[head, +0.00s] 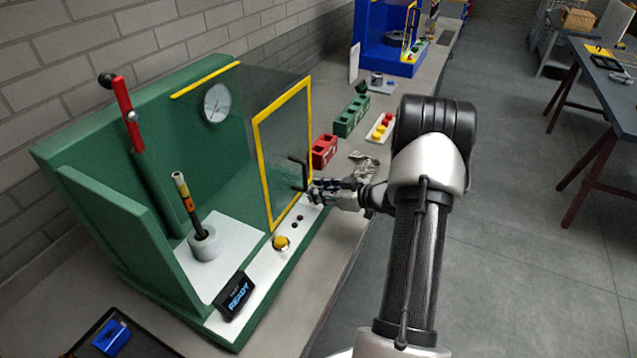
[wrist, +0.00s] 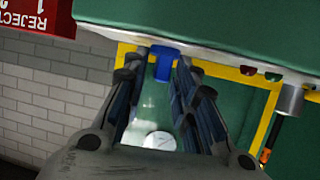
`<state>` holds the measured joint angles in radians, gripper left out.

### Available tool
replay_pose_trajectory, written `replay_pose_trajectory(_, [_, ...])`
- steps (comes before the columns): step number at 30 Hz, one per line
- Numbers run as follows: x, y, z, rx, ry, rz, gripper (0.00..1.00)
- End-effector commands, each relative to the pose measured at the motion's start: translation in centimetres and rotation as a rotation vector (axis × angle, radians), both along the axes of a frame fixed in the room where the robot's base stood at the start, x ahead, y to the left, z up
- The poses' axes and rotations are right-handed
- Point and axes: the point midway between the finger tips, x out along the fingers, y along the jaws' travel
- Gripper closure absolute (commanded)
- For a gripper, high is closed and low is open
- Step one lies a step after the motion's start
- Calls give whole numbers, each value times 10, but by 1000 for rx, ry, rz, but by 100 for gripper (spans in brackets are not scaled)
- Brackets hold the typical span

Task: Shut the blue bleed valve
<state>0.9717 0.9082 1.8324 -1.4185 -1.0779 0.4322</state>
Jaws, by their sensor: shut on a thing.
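The blue bleed valve (wrist: 163,64) shows in the wrist view between the tips of my gripper (wrist: 159,70), just below the edge of the green machine's front ledge. My gripper's fingers stand on both sides of the blue valve and are shut on it. In the head view my gripper (head: 322,190) is at the right end of the machine's front ledge, near the lower corner of the yellow-framed door. I cannot make out the valve there, as the fingers cover that spot. How far the valve is turned I cannot tell.
The clear door (head: 258,160) with a black handle (head: 294,168) is close to my fingers. The green machine (head: 100,185) holds a gauge (head: 216,103) and a standing rod (head: 186,200). A yellow button (head: 281,242) and READY display (head: 235,295) are in front. Red (head: 323,152) and green (head: 351,116) bins stand behind.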

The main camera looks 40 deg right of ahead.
Motion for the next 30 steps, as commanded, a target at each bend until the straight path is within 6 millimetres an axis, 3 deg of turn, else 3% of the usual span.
replay_pose_trajectory(9, [1, -2, 1, -2, -1, 125, 98])
replay_pose_trajectory(25, [1, -2, 0, -1, -2, 150, 98])
replay_pose_trajectory(26, [1, -2, 0, -1, -2, 150, 73])
replay_pose_trajectory(30, [1, -2, 0, -1, -2, 150, 68])
